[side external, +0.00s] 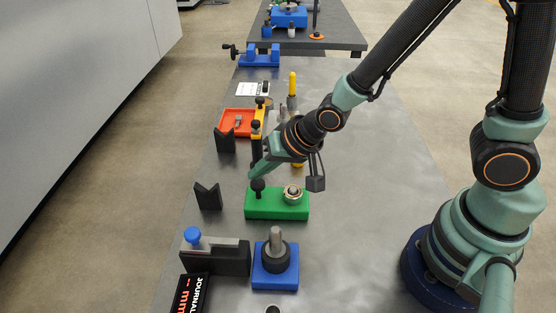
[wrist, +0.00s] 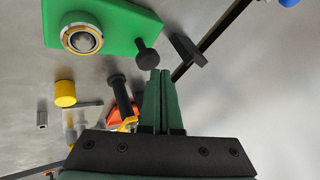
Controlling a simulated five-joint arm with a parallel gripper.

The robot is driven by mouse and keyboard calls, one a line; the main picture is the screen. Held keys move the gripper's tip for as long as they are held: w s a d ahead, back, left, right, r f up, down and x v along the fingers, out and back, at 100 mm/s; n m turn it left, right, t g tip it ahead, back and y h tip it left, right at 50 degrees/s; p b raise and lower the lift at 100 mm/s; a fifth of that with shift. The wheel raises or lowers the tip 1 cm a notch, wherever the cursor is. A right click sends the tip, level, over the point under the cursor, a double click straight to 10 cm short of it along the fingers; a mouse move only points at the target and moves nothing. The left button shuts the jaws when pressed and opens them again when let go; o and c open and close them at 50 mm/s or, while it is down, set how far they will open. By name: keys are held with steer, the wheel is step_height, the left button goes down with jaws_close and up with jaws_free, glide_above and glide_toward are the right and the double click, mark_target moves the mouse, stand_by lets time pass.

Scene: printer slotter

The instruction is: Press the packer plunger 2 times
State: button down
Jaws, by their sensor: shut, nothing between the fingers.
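The green block (side external: 290,209), which looks like the packer, sits on the grey table with a metal bearing (side external: 292,192) on its right part. A black round-topped plunger (side external: 258,185) stands up at its left end. In the wrist view the plunger (wrist: 148,58) is beside my fingertips, and the bearing (wrist: 82,38) is on the green block (wrist: 120,17). My gripper (side external: 253,174) is shut and empty, its fingertips close above the plunger's head, tilted down to the left. I cannot tell whether they touch it. The fingers also show in the wrist view (wrist: 160,73).
Black V-blocks (side external: 208,196) stand to the left. Behind my gripper are a black-knobbed yellow fixture (side external: 258,121) and an orange tray (side external: 237,124). A blue block with a metal post (side external: 276,258) and a black block with a blue knob (side external: 215,257) are in front. The table's right side is clear.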

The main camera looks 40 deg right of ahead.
mark_target(262, 183)
steer(key=shift+r, duration=0.3)
steer(key=shift+r, duration=2.5)
steer(key=shift+d+r, duration=0.2)
steer(key=shift+d, duration=0.05)
steer(key=s+d+r+n+h, duration=0.1)
steer(key=s+d+r+n, duration=0.1)
steer(key=s+d+r, duration=0.2)
steer(key=s+d+r+n+g+h, duration=0.1)
steer(key=s+d+r, duration=0.3)
steer(key=d, duration=0.7)
step_height(262, 183, up, 2)
steer(key=shift+r+n+h, duration=0.1)
steer(key=shift+n+h, duration=0.3)
steer(key=shift+n, duration=0.4)
